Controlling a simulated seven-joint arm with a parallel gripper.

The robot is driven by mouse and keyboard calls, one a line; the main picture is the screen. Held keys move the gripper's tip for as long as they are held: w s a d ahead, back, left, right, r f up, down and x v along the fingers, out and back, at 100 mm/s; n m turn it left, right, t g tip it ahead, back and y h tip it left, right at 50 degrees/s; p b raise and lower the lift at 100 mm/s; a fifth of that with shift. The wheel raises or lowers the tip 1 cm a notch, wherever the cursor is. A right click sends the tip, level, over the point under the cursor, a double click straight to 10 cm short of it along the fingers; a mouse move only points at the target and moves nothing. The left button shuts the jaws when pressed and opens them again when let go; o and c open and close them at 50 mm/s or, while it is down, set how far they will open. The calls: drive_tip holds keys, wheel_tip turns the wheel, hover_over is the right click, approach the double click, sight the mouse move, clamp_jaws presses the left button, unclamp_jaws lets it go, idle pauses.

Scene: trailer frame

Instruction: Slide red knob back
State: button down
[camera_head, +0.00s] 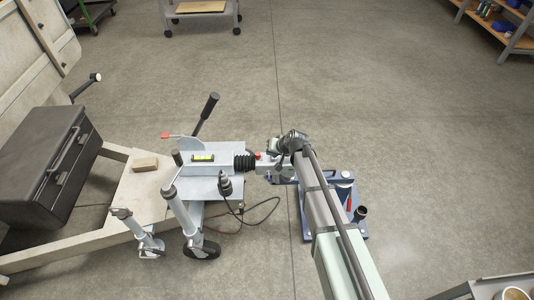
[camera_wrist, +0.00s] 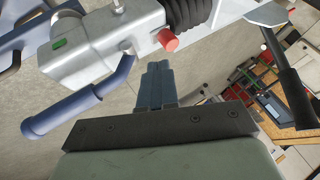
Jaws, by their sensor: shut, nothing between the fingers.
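The red knob (camera_wrist: 167,39) sticks out from the side of the grey metal coupling head (camera_wrist: 100,42) in the wrist view. It sits between the coupling head and the black ribbed bellows (camera_wrist: 188,12). In the head view the red knob (camera_head: 257,155) is a small red spot just right of the bellows (camera_head: 244,162). My gripper (camera_wrist: 157,66) is shut and empty. Its fingertips appear just below the knob in the wrist view; a small gap shows between them in the picture. In the head view my arm hides much of the coupling's right end.
A blue-grey handle (camera_wrist: 80,105) juts from the coupling on the left of the wrist view. A black lever grip (camera_wrist: 290,85) is at the right. The trailer frame (camera_head: 120,195) carries a dark toolbox (camera_head: 45,165). Open concrete floor lies behind the coupling.

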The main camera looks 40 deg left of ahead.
drive_tip(key=shift+v, duration=1.9)
drive_tip(key=s+d+f+m+g+h, duration=0.1)
drive_tip(key=s+d+f+h, duration=0.4)
drive_tip(key=d, duration=0.9)
drive_tip(key=s+d+f+g+h, duration=0.1)
drive_tip(key=s+d+f, duration=0.35)
drive_tip(key=d, duration=0.95)
drive_tip(key=s+d+f+m+g+h, duration=0.1)
drive_tip(key=s+d+f+h, duration=0.2)
drive_tip(key=d+f, duration=0.85)
drive_tip(key=s+d+f+m+g, duration=0.1)
drive_tip(key=s+d+m, duration=0.1)
drive_tip(key=s+d, duration=0.3)
drive_tip(key=s+d+f+m+g+y, duration=0.1)
drive_tip(key=s+d, duration=0.4)
drive_tip(key=d, duration=0.8)
drive_tip(key=s+d+f+m+g, duration=0.1)
drive_tip(key=s+d+m+g, duration=0.1)
drive_tip(key=d, duration=0.7)
drive_tip(key=shift+s+f+m+y, duration=0.3)
drive_tip(key=shift+s+m, duration=0.4)
drive_tip(key=shift+s, duration=0.7)
drive_tip(key=shift+a, duration=0.1)
